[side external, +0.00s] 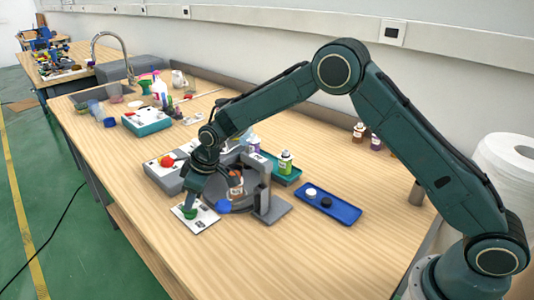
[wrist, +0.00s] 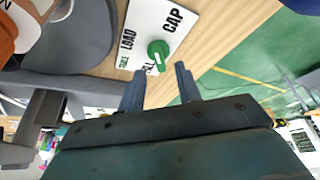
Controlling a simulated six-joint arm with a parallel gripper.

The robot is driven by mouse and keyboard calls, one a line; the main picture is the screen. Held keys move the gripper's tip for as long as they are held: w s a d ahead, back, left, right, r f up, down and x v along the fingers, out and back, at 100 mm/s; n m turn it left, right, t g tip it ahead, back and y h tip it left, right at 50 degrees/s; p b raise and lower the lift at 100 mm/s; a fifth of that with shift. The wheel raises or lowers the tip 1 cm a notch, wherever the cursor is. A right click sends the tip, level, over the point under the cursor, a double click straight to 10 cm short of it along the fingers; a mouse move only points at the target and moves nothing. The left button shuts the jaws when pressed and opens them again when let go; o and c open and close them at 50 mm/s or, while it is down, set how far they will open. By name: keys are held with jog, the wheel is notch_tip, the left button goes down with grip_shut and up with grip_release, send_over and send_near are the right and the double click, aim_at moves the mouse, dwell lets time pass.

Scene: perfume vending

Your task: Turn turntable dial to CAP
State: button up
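The turntable dial (wrist: 157,50) is a round green knob on a white label plate (wrist: 149,22) lying on the table. In the wrist view the plate reads LOAD at left, CAP at upper right and a partly hidden word near my fingers. The knob's narrow part seems to point toward that partly hidden word. The dial also shows in the side view (side external: 190,213). My gripper (wrist: 158,72) is open and empty, its two fingers apart with the dial between and just beyond the tips. In the side view my gripper (side external: 193,200) is low over the dial; contact is unclear.
The grey turntable station (side external: 273,202) stands right beside the plate, with an orange-brown bottle (side external: 236,187) on it. A blue tray (side external: 325,207) with two caps and a green tray (side external: 290,177) with bottles lie to the right. The front table is clear.

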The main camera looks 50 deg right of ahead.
aim_at(194, 208)
jog(key=v, duration=1)
jog(key=shift+r, duration=0.3)
jog(key=shift+w+a+r+g+h, duration=0.25)
jog(key=shift+w+a+g+h, duration=0.45)
jog(key=shift+w+g, duration=0.2)
jog(key=shift+w+a+r+g+h, duration=0.25)
jog(key=shift+w+a+g+h, duration=0.4)
jog(key=shift+w+g, duration=0.2)
jog(key=shift+f, duration=0.15)
notch_tip(194, 208, down, 14)
jog(key=shift+s+r, duration=0.1)
jog(key=shift+r, duration=0.15)
